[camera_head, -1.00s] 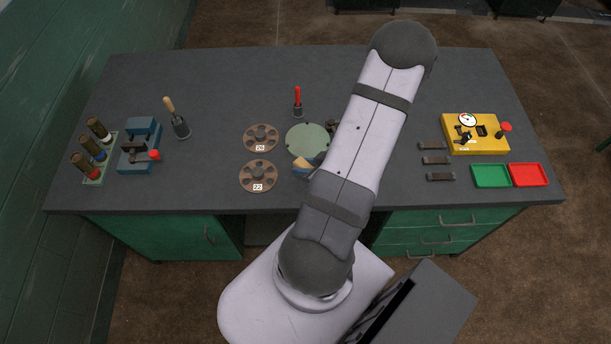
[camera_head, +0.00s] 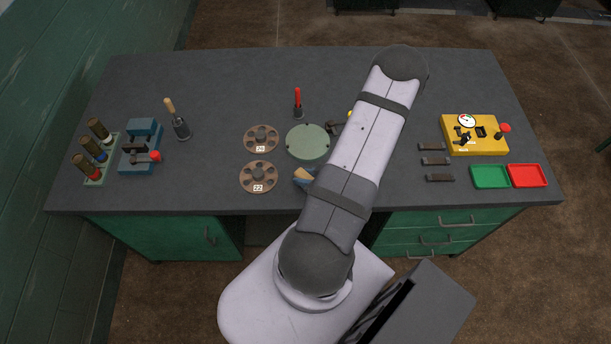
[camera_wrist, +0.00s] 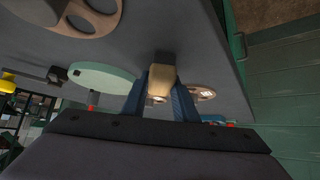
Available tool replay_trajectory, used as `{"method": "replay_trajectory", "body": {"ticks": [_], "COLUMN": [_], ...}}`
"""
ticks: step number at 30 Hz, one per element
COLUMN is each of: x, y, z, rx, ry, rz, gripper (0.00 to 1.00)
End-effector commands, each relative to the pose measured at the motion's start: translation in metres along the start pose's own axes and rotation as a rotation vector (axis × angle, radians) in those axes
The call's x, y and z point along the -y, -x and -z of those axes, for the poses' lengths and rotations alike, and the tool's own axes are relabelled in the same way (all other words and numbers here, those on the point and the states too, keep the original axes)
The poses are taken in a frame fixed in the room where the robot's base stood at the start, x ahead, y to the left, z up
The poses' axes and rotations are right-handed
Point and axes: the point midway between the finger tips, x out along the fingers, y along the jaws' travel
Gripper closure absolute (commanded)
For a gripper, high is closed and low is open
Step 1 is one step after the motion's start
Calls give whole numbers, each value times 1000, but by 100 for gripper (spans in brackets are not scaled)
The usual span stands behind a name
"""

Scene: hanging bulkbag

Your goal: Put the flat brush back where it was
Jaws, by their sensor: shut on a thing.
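My gripper (camera_wrist: 159,98) has blue fingers shut on a tan wooden piece, which I take to be the flat brush (camera_wrist: 162,76). In the wrist view it sticks out between the fingers, with a dark part beyond it. In the head view, the tan piece (camera_head: 303,174) and a bit of blue finger show just in front of the pale green disc (camera_head: 307,141), near the bench's front edge. My arm hides the rest of the gripper. I cannot tell its height above the bench or see the bristles clearly.
Two brown wheels, the rear (camera_head: 262,138) and the front (camera_head: 258,177), lie left of the disc. A red-handled tool (camera_head: 298,101) stands behind it. A wooden-handled tool stands in a dark cup (camera_head: 182,128) farther left. Dark bars (camera_head: 435,161) and a yellow box (camera_head: 476,135) lie right.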

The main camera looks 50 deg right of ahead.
Motion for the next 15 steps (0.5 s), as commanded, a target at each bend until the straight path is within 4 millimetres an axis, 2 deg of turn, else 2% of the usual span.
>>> {"method": "replay_trajectory", "body": {"ticks": [9,10,12,15], "x": [0,0,0,0], "y": [-3,-3,-2,-2], "z": [-3,-3,-2,-2], "rx": [-1,0,0,0], "ry": [0,0,0,0], "rz": [-1,-1,-1,-1], "gripper": [100,72,55,55]}}
